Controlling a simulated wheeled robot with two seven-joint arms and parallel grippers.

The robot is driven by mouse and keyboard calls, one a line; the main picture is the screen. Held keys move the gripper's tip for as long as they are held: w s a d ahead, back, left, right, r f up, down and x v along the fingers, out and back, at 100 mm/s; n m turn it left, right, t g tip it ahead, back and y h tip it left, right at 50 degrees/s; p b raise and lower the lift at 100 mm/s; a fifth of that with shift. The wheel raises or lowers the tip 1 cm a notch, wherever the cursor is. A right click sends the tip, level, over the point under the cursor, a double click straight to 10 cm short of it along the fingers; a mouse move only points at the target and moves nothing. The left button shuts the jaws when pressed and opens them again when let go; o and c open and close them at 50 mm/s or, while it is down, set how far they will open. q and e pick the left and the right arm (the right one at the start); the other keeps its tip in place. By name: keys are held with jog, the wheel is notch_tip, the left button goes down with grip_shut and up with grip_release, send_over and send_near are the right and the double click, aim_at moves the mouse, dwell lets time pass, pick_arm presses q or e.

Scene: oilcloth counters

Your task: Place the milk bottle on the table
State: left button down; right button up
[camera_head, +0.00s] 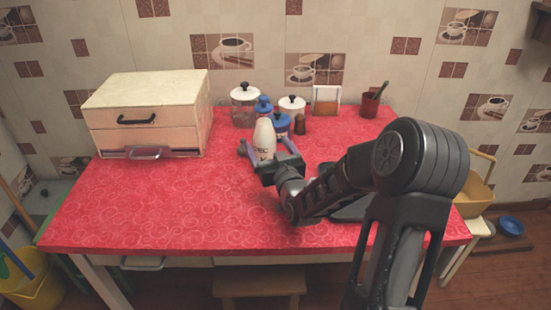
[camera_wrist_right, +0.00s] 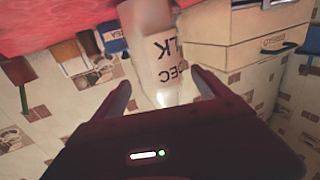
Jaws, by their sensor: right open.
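The white milk bottle (camera_head: 264,136), with dark lettering, stands upright on the red table (camera_head: 190,205), toward the back middle. My right gripper (camera_head: 263,146) is open, its fingers on either side of the bottle. In the right wrist view the milk bottle (camera_wrist_right: 157,45) appears upside down between the two spread fingers of the right gripper (camera_wrist_right: 160,80), with a gap visible beside the fingers. The bottle's base is partly hidden by the gripper in the head view. My left gripper is not in view.
A cream drawer box (camera_head: 150,113) is at the left. The table's front left is clear.

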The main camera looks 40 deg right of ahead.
jog(key=v, duration=0.6)
dwell(0.8)
